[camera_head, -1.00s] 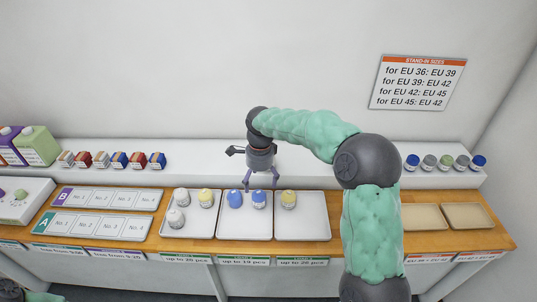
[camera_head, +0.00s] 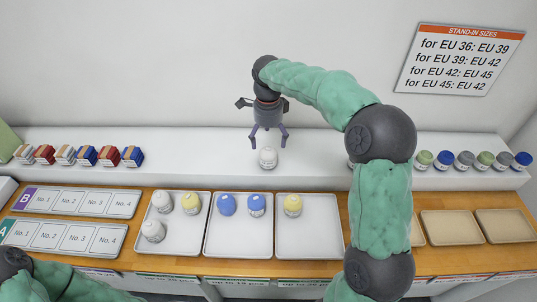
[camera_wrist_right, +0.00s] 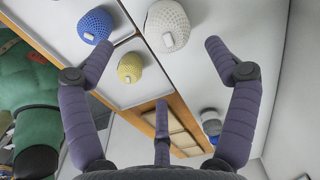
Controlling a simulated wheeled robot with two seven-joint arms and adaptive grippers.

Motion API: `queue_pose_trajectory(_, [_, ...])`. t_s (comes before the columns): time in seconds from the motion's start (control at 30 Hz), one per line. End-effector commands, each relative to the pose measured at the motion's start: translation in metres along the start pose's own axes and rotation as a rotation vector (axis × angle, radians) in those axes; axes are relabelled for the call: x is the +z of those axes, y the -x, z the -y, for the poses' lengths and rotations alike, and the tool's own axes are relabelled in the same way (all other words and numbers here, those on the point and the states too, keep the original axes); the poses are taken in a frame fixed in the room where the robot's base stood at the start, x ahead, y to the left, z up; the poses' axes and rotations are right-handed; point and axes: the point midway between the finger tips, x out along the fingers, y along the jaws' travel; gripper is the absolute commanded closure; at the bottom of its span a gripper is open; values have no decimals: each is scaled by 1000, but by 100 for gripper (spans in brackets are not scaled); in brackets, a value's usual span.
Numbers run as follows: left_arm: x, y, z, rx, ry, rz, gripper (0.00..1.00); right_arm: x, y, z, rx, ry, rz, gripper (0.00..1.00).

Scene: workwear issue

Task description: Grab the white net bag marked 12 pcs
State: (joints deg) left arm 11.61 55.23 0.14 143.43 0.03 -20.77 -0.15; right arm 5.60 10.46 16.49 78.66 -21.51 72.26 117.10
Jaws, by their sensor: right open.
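A white, round net bag (camera_head: 268,157) with a small pale tag stands on the raised white shelf, below my right gripper (camera_head: 268,140). It also shows in the right wrist view (camera_wrist_right: 168,25), near the top edge. The tag's print is too small to read. The right gripper is open, fingers pointing down, with nothing between them. The fingertips look just above and behind the bag; the exact gap cannot be told. More white bags (camera_head: 162,202) sit in the left tray. My left gripper is out of view; only part of its arm shows at lower left.
Below the shelf, trays hold a yellow bag (camera_head: 292,205) and two blue bags (camera_head: 227,205). Small boxes (camera_head: 87,156) line the shelf's left part and several colored bags (camera_head: 464,160) its right. The shelf beside the white bag is clear. My right arm covers part of the right side.

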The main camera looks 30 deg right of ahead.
Motion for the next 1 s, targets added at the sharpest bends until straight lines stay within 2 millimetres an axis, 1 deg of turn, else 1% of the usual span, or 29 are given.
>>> queue_pose_trajectory(0.03, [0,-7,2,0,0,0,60,0,-7,0,0,0,0,13])
queue_pose_trajectory(0.17, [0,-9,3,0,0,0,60,0,-12,0,0,0,0,13])
queue_pose_trajectory(0.27, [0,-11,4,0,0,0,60,0,-19,0,1,0,0,13])
queue_pose_trajectory(0.53, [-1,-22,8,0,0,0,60,0,-58,0,2,1,0,13])
queue_pose_trajectory(0.77, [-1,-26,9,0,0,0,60,0,-72,1,0,0,1,13])
queue_pose_trajectory(1.0, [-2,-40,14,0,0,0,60,0,-106,2,3,1,0,13])
